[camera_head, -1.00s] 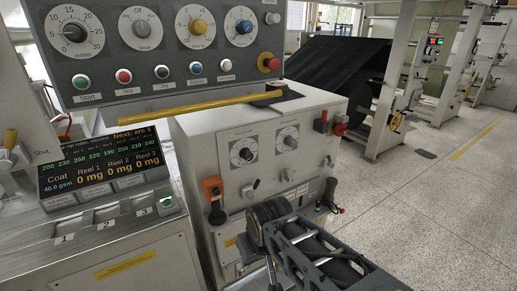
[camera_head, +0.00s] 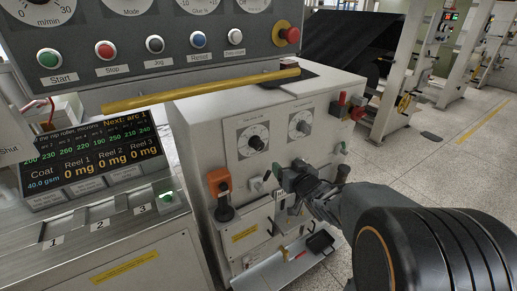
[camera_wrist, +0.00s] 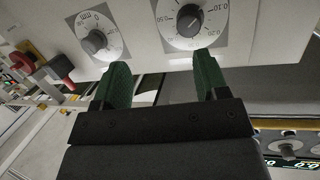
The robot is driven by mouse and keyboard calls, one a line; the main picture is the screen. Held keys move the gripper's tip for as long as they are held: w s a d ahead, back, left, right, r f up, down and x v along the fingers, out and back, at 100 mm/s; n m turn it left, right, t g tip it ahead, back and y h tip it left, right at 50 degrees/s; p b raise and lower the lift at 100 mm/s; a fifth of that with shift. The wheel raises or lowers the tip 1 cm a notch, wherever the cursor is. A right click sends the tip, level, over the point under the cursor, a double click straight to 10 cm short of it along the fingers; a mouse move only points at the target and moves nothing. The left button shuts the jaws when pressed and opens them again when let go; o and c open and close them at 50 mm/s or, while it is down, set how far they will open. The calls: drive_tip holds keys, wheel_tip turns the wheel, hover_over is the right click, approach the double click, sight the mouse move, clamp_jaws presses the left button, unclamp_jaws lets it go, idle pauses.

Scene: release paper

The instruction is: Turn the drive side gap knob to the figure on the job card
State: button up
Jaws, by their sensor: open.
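Two gap dials with dark knobs are on the upper front of the white cabinet: a left knob (camera_head: 256,142) and a right knob (camera_head: 304,128). Their labels are too small to read, so I cannot tell which is the drive side. My gripper (camera_head: 287,172) is open and empty, just below the dials and apart from both. In the wrist view, turned over, the left knob (camera_wrist: 188,19) is beyond the fingers and the right knob (camera_wrist: 95,42) is farther left. My gripper (camera_wrist: 160,65) has green fingers spread apart. I cannot make out a job card.
An orange-topped switch (camera_head: 218,182) and small levers sit below the dials. Red handles (camera_head: 350,103) stand at the cabinet's right. A yellow bar (camera_head: 200,92) crosses above. A tray (camera_head: 285,268) is low in front. A lit display (camera_head: 92,153) stands left.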

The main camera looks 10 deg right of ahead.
sight(260, 147)
drive_tip(key=w+a+y, duration=0.1)
drive_tip(key=w+a, duration=0.1)
drive_tip(key=w, duration=0.2)
drive_tip(key=w+a+t+y, duration=0.1)
drive_tip(key=w, duration=0.3)
drive_tip(key=w+a+n+y+p, duration=0.1)
drive_tip(key=w+a, duration=0.1)
drive_tip(key=w, duration=0.3)
drive_tip(key=shift+a+r+t+y, duration=0.1)
drive_tip(key=shift+a+t+y, duration=0.2)
drive_tip(key=shift+a, duration=0.05)
drive_tip(key=shift+c, duration=0.3)
drive_tip(key=c, duration=0.9)
drive_tip(key=shift+o, duration=0.2)
